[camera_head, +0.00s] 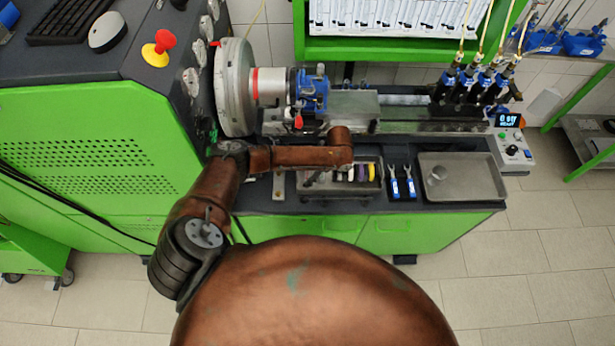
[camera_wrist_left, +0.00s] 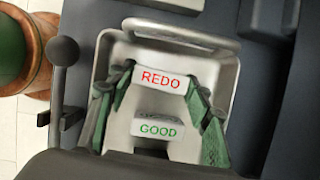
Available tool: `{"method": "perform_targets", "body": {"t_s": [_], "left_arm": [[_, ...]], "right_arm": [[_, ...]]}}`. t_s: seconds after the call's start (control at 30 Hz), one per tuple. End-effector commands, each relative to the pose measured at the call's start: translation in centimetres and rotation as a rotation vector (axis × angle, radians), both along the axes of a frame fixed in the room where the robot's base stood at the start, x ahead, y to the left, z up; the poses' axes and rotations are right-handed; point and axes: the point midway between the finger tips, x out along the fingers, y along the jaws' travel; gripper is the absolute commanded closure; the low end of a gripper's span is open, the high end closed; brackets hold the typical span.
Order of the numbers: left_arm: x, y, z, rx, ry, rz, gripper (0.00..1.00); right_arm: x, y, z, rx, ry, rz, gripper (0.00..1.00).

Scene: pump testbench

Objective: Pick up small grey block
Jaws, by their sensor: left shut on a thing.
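In the left wrist view, a small pale grey block (camera_wrist_left: 160,85) with red REDO lettering sits between the two fingertips of my left gripper (camera_wrist_left: 158,84). The fingers are shut on its sides. A second pale piece (camera_wrist_left: 158,127) marked GOOD in green shows below it in the picture. Both are seen against a grey metal holder (camera_wrist_left: 225,60) with a bar handle. In the head view, my left arm reaches over the bench, and its wrist hides most of the gripper and the block. My right gripper is in neither view.
The bench holds a caddy (camera_head: 377,184) with coloured items, two blue-handled tools (camera_head: 402,183), and a metal tray (camera_head: 480,193) with a round piece in it. The pump rig (camera_head: 310,92) and its rail stand behind. A control box (camera_head: 515,150) stands at the right.

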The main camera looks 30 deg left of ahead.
Motion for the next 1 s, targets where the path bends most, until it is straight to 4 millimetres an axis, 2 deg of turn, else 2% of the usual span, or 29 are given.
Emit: {"method": "perform_targets", "body": {"t_s": [0.17, 0.43, 0.57, 0.73, 0.87, 1.0], "left_arm": [[0.0, 0.0, 0.0, 0.000, 0.000, 0.000, 0.71], [0.0, 0.0, 0.2, 0.000, 0.000, 0.000, 0.71], [0.1, 0.0, 0.9, 0.000, -0.002, 0.001, 0.71], [0.1, 0.0, 3.3, -0.001, -0.002, 0.000, 0.71], [-0.5, -2.2, 5.6, -0.004, -0.002, -0.005, 0.71], [-1.3, -4.8, 8.8, -0.005, -0.004, -0.006, 0.71]], "right_arm": [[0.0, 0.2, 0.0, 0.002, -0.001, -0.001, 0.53], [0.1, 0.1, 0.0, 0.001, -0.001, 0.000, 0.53], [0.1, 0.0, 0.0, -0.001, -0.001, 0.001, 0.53], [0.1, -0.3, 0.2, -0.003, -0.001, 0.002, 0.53], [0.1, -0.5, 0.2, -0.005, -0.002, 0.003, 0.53], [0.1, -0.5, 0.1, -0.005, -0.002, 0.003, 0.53]]}}
